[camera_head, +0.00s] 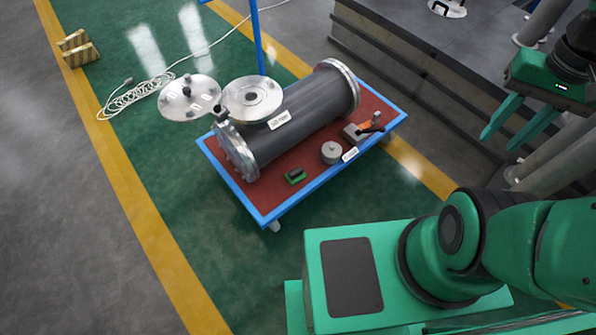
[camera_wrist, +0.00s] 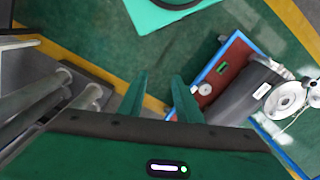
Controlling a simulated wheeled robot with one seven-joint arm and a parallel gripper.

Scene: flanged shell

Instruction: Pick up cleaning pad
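The cleaning pad (camera_head: 295,175) looks like a small green block with a dark top. It lies on the red top of the blue-edged cart (camera_head: 262,208), near the front edge and beside the dark flanged shell (camera_head: 312,118). The pad also shows small and green in the wrist view (camera_wrist: 222,69). My gripper (camera_head: 500,141) is at the upper right, high and well to the right of the cart. In the wrist view, the fingers of my gripper (camera_wrist: 159,78) are apart with nothing between them.
A grey round weight (camera_head: 331,152) and a block with an orange and black handle (camera_head: 364,128) share the cart. Round metal covers (camera_head: 189,98) are at the shell's left. A blue post (camera_head: 258,38) rises behind. A grey platform (camera_head: 420,60) stands right. Green floor is clear at front left.

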